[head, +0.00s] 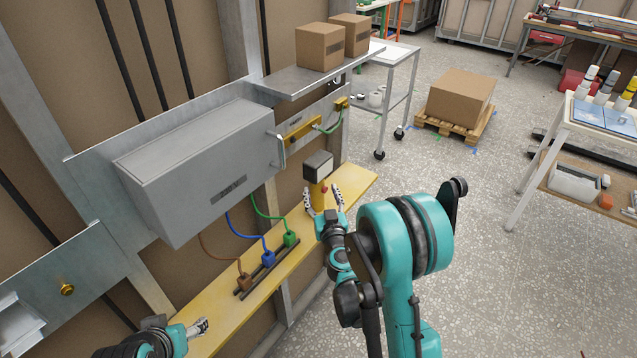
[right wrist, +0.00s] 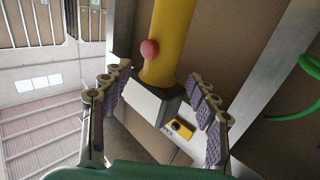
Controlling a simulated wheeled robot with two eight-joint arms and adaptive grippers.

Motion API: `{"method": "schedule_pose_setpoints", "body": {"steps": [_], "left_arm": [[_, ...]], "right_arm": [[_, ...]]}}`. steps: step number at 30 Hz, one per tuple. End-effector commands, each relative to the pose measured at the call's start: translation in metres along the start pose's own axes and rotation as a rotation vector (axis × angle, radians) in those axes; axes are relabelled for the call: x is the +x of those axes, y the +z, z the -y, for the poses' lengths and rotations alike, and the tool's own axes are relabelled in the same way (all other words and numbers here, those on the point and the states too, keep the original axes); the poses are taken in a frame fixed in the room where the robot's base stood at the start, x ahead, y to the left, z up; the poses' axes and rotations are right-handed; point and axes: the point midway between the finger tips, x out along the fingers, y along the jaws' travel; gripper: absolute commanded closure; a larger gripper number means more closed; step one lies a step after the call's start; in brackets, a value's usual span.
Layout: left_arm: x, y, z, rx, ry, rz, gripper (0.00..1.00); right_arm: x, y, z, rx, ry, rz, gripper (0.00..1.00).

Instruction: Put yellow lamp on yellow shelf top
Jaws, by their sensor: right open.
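The yellow lamp (head: 318,192) has a boxy grey and black head and a red knob. It appears to stand upright at the far part of the yellow shelf (head: 352,184), its base partly hidden by my gripper. My right gripper (head: 323,196) is open, with one finger on each side of the lamp. In the right wrist view the lamp (right wrist: 168,45) appears upside down between the open fingers (right wrist: 155,85), with gaps showing on both sides. My left gripper (head: 200,328) is over the near end of the shelf; its finger opening is unclear.
A grey box (head: 195,165) juts from the wall above the shelf. Brown, blue and green cables run down to plugs on a dark strip (head: 268,272) on the shelf. A metal ledge (head: 300,82) with cardboard boxes (head: 320,46) is above the lamp. Open floor lies right.

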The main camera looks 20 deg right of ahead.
Motion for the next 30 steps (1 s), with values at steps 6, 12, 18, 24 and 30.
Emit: {"method": "schedule_pose_setpoints", "body": {"steps": [6, 12, 18, 24, 30], "left_arm": [[0.023, 0.017, 0.000, 0.000, 0.000, 0.000, 0.35], [0.029, 0.021, 0.000, 0.000, 0.000, 0.000, 0.35], [0.030, 0.021, 0.000, 0.000, 0.000, 0.000, 0.35], [0.030, 0.021, 0.000, 0.000, 0.000, 0.000, 0.35], [0.030, 0.021, 0.000, 0.000, 0.000, 0.000, 0.35]], "right_arm": [[-0.040, 0.005, 0.000, 0.000, 0.000, 0.000, 0.40], [-0.060, 0.002, 0.000, 0.000, 0.000, 0.000, 0.40], [-0.070, -0.022, 0.019, -0.002, -0.081, -0.002, 0.40], [-0.107, -0.052, 0.071, -0.010, -0.309, 0.121, 0.40], [-0.179, -0.030, 0.084, -0.024, -0.403, 0.441, 0.40]]}}
